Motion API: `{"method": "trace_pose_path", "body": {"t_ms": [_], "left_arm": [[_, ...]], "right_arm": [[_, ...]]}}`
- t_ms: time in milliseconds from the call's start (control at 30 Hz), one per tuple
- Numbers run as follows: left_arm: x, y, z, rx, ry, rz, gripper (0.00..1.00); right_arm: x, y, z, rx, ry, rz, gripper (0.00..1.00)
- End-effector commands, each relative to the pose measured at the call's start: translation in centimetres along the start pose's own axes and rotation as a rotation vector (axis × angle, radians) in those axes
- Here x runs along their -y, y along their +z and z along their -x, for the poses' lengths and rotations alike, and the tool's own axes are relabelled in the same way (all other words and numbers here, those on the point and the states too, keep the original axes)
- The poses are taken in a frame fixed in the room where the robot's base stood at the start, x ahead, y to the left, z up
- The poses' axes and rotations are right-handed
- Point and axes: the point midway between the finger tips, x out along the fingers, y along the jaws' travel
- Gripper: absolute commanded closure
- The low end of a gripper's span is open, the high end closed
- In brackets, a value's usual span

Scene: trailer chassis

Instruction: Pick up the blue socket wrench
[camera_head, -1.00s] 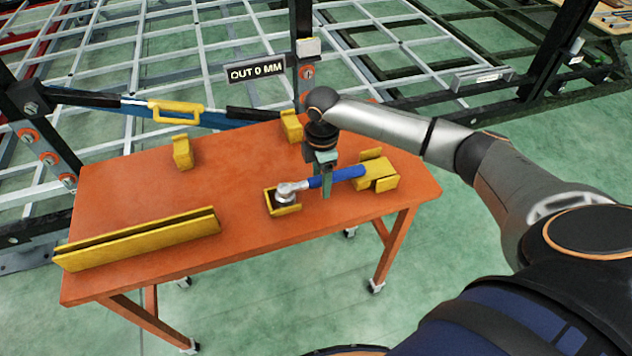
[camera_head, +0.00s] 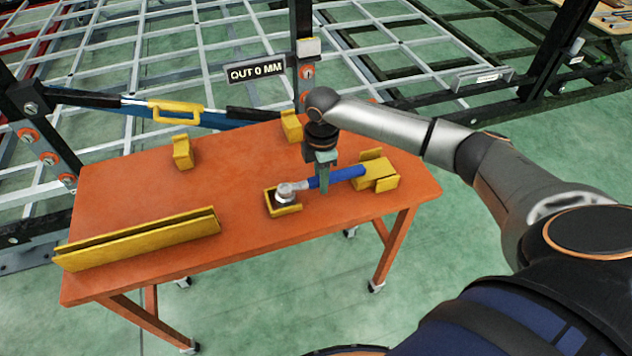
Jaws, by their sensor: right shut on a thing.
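The blue socket wrench (camera_head: 347,174) lies across the right part of the orange table (camera_head: 240,180). Its silver head (camera_head: 288,190) is at a small yellow holder (camera_head: 284,207) on the left, and its handle's right end rests at a yellow cradle (camera_head: 377,175). My right gripper (camera_head: 322,182) points down from above and is shut around the blue handle near its left part. The far finger is partly hidden. My left gripper is out of view.
A long yellow rail (camera_head: 140,238) lies along the table's front left. Two small yellow blocks (camera_head: 182,152) (camera_head: 291,127) stand toward the back. Behind the table is a bar with a yellow handle (camera_head: 175,112), a sign (camera_head: 257,71) and the chassis frame. The middle-left of the table is clear.

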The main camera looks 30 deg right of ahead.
Motion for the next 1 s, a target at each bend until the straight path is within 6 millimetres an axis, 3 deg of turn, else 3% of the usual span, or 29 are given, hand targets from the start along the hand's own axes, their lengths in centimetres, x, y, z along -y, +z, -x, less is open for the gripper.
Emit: {"method": "trace_pose_path", "body": {"t_ms": [433, 667, 933, 1000], "left_arm": [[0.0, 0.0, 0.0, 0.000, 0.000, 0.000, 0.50], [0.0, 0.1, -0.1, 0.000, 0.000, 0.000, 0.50], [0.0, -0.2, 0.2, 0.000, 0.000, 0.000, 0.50], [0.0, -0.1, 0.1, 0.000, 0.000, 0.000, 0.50]], "right_arm": [[-0.1, -0.1, 0.6, -0.003, 0.003, 0.000, 1.00], [-0.2, -0.1, 3.5, -0.004, 0.007, 0.000, 1.00], [2.1, -4.7, 9.3, -0.007, 0.007, 0.007, 1.00], [3.0, -6.3, 10.0, -0.006, 0.003, 0.009, 1.00]]}}
